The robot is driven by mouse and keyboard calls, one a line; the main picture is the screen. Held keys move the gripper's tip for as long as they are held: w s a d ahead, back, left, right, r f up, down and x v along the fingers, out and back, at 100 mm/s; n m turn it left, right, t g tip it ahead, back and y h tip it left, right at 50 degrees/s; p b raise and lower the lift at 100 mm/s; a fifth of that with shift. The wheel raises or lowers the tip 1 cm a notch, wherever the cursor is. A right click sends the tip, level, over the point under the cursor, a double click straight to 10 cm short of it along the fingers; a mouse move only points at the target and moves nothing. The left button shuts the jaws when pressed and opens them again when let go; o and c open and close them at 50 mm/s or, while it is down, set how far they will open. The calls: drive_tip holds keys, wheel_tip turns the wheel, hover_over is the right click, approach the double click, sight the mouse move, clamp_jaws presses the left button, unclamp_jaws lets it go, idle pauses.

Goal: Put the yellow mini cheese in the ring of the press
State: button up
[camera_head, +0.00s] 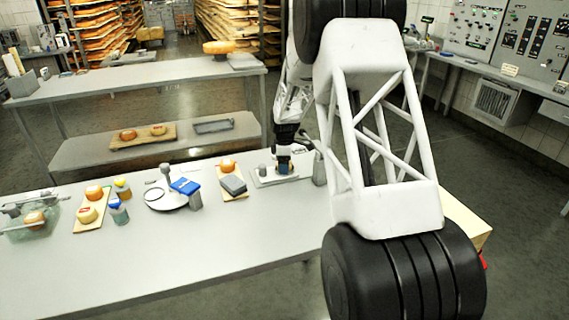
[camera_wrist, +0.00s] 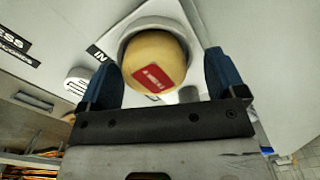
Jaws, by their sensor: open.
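The yellow mini cheese (camera_wrist: 154,58), with a red label, is in the wrist view between the two blue fingers of my gripper (camera_wrist: 163,62). The fingers are open, with gaps on both sides of the cheese. A pale grey ring (camera_wrist: 150,21) shows around the cheese's far side, on a white base. The cheese appears to sit within the ring; its depth there is hidden. In the head view, my gripper (camera_head: 284,168) is low over the white press base (camera_head: 262,184), and the cheese is hidden there.
The front of the table (camera_head: 180,260) is clear.

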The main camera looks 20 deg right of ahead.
wheel_tip(320, 180, up, 12)
drive_tip(key=shift+w+d, duration=0.15)
drive_tip(key=shift+w, duration=0.05)
idle(0.7)
drive_tip(key=shift+r, duration=0.1)
drive_tip(key=s+a+r+m+t, duration=0.1)
drive_tip(key=s+a+r+m, duration=0.15)
drive_tip(key=s+r, duration=0.45)
drive_tip(key=s+a+r+m, duration=0.2)
drive_tip(key=s+a, duration=0.2)
drive_tip(key=s, duration=0.8)
drive_tip(key=s+a+r+m+t, duration=0.1)
drive_tip(key=s+a+r+m, duration=0.15)
drive_tip(key=s+r, duration=0.45)
drive_tip(key=s+a+f+m, duration=0.1)
drive_tip(key=s+a+m, duration=0.1)
drive_tip(key=s, duration=0.8)
drive_tip(key=s+a+f+m, duration=0.1)
drive_tip(key=s+f+m, duration=0.1)
drive_tip(key=s, duration=0.8)
drive_tip(key=s+a+f+m, duration=0.2)
drive_tip(key=s, duration=0.8)
drive_tip(key=shift+s+a+f+m+t, duration=0.15)
drive_tip(key=shift+s+a+m+t, duration=0.15)
drive_tip(key=shift+a+t, duration=0.1)
